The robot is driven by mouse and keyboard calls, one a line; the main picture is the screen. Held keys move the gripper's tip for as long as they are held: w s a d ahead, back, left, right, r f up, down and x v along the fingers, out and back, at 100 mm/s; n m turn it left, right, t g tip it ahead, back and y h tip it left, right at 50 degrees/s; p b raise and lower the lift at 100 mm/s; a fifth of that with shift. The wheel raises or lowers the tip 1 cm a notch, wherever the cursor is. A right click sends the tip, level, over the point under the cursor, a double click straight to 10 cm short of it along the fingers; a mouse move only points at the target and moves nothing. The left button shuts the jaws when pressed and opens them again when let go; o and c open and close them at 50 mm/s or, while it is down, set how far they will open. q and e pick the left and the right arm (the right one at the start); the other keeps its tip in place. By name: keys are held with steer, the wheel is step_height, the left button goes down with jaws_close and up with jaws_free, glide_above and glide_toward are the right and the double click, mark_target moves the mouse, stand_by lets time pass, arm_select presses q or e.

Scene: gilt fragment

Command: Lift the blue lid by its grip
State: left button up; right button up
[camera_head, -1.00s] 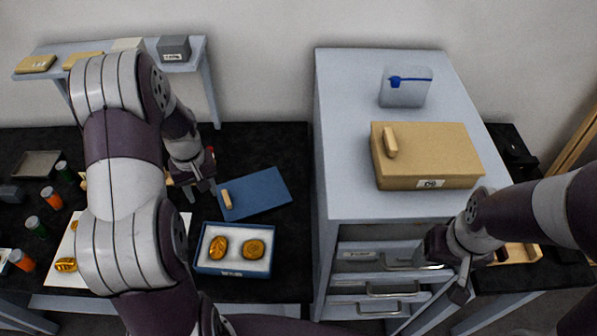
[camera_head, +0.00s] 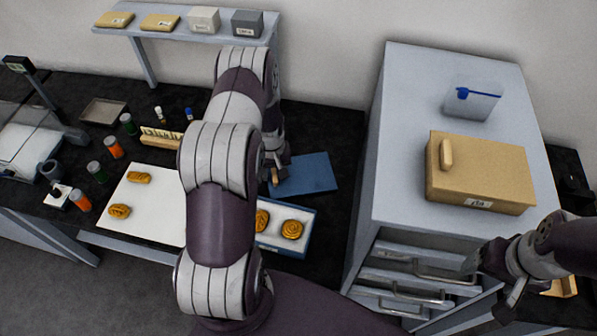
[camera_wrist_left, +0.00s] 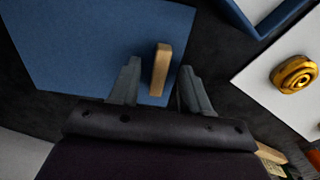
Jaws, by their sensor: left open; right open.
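The blue lid (camera_head: 309,174) lies flat on the black bench, behind the blue box (camera_head: 306,226). It also shows in the left wrist view (camera_wrist_left: 80,45). Its grip, a small upright tan block (camera_wrist_left: 161,69), stands near one edge of the lid. My left gripper (camera_wrist_left: 155,88) is open, with one finger on each side of the grip and a gap to both. In the head view my left gripper (camera_head: 276,168) is low over the lid's left end. My right gripper (camera_head: 488,290) is open and empty in front of the drawer cabinet.
The blue box holds gold ornaments (camera_head: 292,229) in a white insert. A white sheet (camera_head: 150,215) with gold pieces lies left. Several small bottles (camera_head: 114,148) stand further left. The grey cabinet (camera_head: 400,190) carries a tan box (camera_head: 490,165).

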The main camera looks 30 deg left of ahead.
arm_select(q)
steer(key=shift+w, duration=0.15)
jaws_close()
step_height(320, 180, up, 16)
steer(key=p, duration=0.2)
stand_by(0.3)
